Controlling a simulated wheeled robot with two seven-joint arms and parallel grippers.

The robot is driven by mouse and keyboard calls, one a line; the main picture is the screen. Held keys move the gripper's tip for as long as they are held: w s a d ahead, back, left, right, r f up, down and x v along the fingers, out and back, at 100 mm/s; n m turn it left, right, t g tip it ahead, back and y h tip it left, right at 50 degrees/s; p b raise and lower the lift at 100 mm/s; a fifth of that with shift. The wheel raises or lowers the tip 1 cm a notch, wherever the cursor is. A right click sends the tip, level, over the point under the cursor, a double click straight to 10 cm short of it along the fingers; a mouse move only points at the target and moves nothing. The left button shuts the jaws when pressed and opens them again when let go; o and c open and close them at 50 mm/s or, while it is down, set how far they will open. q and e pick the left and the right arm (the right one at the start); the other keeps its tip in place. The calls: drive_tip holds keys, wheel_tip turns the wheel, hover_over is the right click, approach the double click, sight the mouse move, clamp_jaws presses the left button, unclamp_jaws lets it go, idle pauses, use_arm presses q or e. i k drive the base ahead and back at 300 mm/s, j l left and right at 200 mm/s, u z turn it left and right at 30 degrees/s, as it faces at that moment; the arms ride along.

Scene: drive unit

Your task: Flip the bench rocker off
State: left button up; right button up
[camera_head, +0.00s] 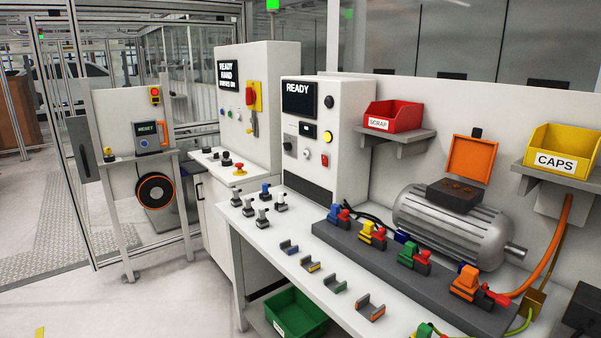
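A white control cabinet (348,135) stands at the back left end of the bench, with a dark screen (298,99) reading READY. A small red switch (325,160) on a light plate sits low at the right of its front panel. It looks like the bench rocker, but it is too small to tell which way it is tipped. Neither of my grippers is in view, and nothing covers the cabinet front.
The white bench (262,238) holds several small grey and blue-topped parts, coloured clips, a dark strip (345,246) of coloured connectors and a grey motor (445,222). A red bin (393,114) and yellow CAPS bin (566,150) sit on shelves. A green crate (296,316) is below.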

sight(324, 160)
drive_tip(key=i+j+z, duration=0.35)
drive_tip(key=i+j, duration=0.15)
drive_tip(key=i+j+z, duration=0.4)
drive_tip(key=j, duration=0.35)
drive_tip(key=i+j+z, duration=0.35)
drive_tip(key=j, duration=0.45)
